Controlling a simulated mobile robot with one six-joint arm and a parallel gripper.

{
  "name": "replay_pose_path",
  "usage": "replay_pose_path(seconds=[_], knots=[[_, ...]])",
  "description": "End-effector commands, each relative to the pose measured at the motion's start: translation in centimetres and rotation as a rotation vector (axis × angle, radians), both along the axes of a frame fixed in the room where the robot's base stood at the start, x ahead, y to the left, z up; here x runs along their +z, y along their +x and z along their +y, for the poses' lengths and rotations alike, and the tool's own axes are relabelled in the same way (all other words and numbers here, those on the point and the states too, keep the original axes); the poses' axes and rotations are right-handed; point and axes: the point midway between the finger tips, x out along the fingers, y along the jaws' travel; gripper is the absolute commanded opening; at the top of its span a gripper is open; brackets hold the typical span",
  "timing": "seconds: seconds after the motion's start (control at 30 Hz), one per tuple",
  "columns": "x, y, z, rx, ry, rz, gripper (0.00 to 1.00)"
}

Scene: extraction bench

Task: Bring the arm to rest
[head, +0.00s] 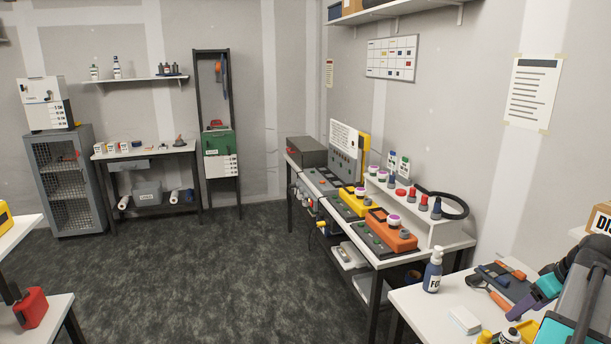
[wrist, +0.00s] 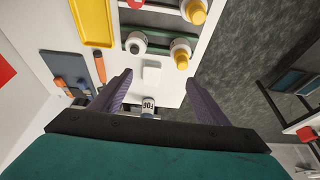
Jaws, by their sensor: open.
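My gripper (wrist: 158,78) shows in the wrist view with its two purple-grey fingers spread wide apart. It is open and nothing is held between the fingers. It looks down over a white bench top (wrist: 203,50). A small white block (wrist: 152,72) lies on that bench, in line with the gap between the fingers. A labelled bottle (wrist: 148,106) also shows in the gap, nearer the palm. In the head view, part of my arm (head: 590,290) rises at the lower right, over the near bench (head: 410,300).
The spray bottle (head: 432,272) stands at the near bench's back edge. The wrist view shows a yellow tray (wrist: 92,22), a dark blue tray (wrist: 66,70) and yellow-capped jars (wrist: 181,50) close by. The floor (head: 200,275) is clear.

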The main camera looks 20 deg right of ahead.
Motion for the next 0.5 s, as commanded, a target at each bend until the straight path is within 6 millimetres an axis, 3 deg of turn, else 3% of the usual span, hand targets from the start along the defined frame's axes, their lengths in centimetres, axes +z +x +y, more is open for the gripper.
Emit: replay_pose_path(seconds=[0.27,0.5], knots=[[-2.3,3.2,2.5,0.001,0.023,0.022,0.69],[-5.9,7.7,6.8,-0.001,0.055,0.059,0.69]])
